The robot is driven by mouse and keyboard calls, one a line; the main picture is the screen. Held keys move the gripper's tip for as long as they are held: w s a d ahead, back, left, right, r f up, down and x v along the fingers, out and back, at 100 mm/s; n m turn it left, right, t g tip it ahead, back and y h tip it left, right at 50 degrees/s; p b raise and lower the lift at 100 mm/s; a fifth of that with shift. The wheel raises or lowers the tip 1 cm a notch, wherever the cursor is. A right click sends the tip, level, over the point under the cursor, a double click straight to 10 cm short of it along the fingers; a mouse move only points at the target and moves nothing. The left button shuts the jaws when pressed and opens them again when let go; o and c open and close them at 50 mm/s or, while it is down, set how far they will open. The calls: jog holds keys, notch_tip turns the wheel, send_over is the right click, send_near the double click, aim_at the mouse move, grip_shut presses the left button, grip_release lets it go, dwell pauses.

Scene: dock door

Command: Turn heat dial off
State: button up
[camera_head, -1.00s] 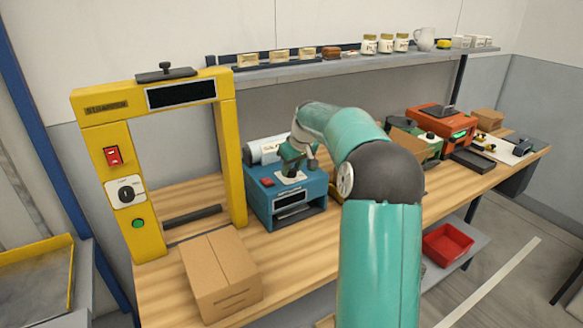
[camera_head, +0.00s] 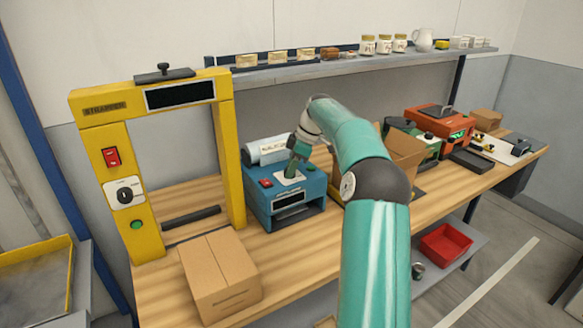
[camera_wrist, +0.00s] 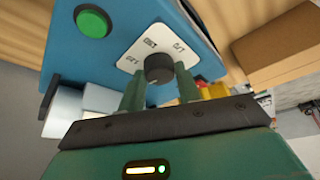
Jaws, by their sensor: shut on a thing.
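The heat dial is a dark round knob (camera_wrist: 159,68) on a white plate (camera_wrist: 150,45) with printed marks, on top of a blue machine (camera_head: 258,205). In the wrist view my gripper (camera_wrist: 160,88) has its two green fingers on either side of the knob, shut on it. The exact pointer position of the knob is too small to read. In the head view my gripper (camera_head: 294,168) reaches down onto the white plate and hides the knob. A green button (camera_wrist: 93,22) sits beside the plate, and a red switch (camera_head: 266,183) is on the machine's top left.
A yellow frame (camera_head: 238,150) with its own dial stands left of the blue machine. A closed cardboard box (camera_head: 220,275) is in front on the wooden bench. A white roll (camera_head: 268,150) lies behind the machine, and an open carton (camera_head: 405,155) stands to its right.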

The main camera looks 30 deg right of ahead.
jog(key=shift+w+n+g, duration=0.1)
jog(key=shift+n+g, duration=0.3)
jog(key=shift+n, duration=0.6)
jog(key=o, duration=1)
jog(key=shift+c, duration=0.2)
jog(key=shift+r, duration=0.1)
